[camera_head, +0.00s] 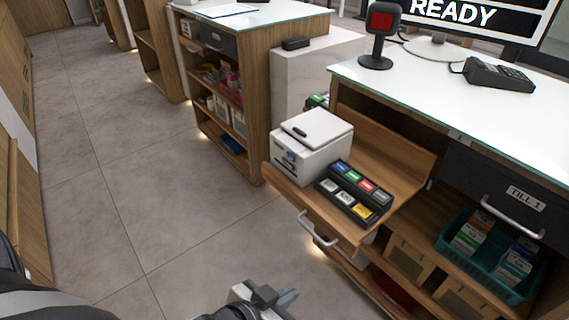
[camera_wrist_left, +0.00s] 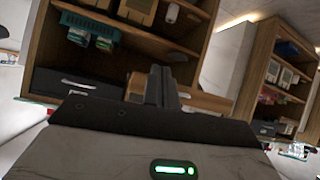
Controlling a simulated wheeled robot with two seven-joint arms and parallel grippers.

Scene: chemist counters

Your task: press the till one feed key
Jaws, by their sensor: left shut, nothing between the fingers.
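A white receipt printer (camera_head: 318,150) stands on a pulled-out wooden shelf (camera_head: 385,152) below the counter top. Small dark marks show on its front, but I cannot tell which is the feed key. Beside it lies a black keypad (camera_head: 376,209) with several coloured and grey keys, whose labels are too small to read. A dark drawer labelled TILL 1 (camera_head: 525,195) is to the right. My left gripper (camera_head: 287,297) is low at the bottom of the head view, shut and empty, apart from the shelf. Its closed fingers show in the left wrist view (camera_wrist_left: 162,85). My right gripper is out of view.
The shelf has a metal handle (camera_head: 317,231) on its front edge. A teal crate (camera_head: 478,268) of small boxes sits below the drawer. A scanner (camera_head: 381,35) and card terminal (camera_head: 498,75) stand on the counter top. The floor at left is clear.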

